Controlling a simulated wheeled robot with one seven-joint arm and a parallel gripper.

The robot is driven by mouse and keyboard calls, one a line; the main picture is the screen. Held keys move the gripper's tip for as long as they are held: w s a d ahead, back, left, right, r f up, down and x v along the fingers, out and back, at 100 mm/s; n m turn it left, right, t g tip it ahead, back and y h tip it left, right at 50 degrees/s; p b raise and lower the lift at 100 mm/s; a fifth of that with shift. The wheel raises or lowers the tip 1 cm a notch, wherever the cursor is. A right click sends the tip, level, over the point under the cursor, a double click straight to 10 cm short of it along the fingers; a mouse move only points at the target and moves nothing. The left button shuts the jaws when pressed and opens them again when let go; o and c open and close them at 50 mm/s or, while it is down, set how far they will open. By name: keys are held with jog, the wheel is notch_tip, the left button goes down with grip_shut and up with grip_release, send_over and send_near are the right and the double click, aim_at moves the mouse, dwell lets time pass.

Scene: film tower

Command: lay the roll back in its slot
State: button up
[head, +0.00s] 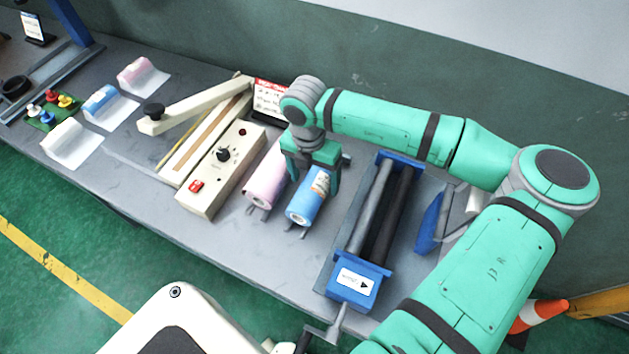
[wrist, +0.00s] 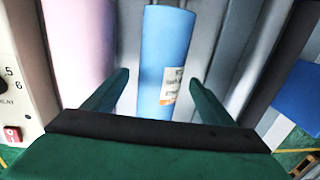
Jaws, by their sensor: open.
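A blue roll (head: 305,207) with a white and orange label lies beside a pink roll (head: 264,182) on the bench, and thin metal prongs show at the front ends of both. In the wrist view the blue roll (wrist: 165,55) is between the fingers of my gripper (wrist: 159,88), with gaps on both sides. In the head view my gripper (head: 311,178) is open over the back part of the blue roll and hides some of it. I cannot tell how the roll rests in its slot. The pink roll also shows at the left of the wrist view (wrist: 78,38).
A cream sealer with a control box (head: 222,170) and raised arm stands left of the rolls. A blue-ended roller machine (head: 361,262) stands close on the right. A sign (head: 270,98) stands behind. Small film pieces (head: 110,107) lie at the far left.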

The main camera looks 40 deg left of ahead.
jog(key=r, duration=0.9)
jog(key=shift+s+a, duration=0.1)
jog(key=shift+a, duration=0.25)
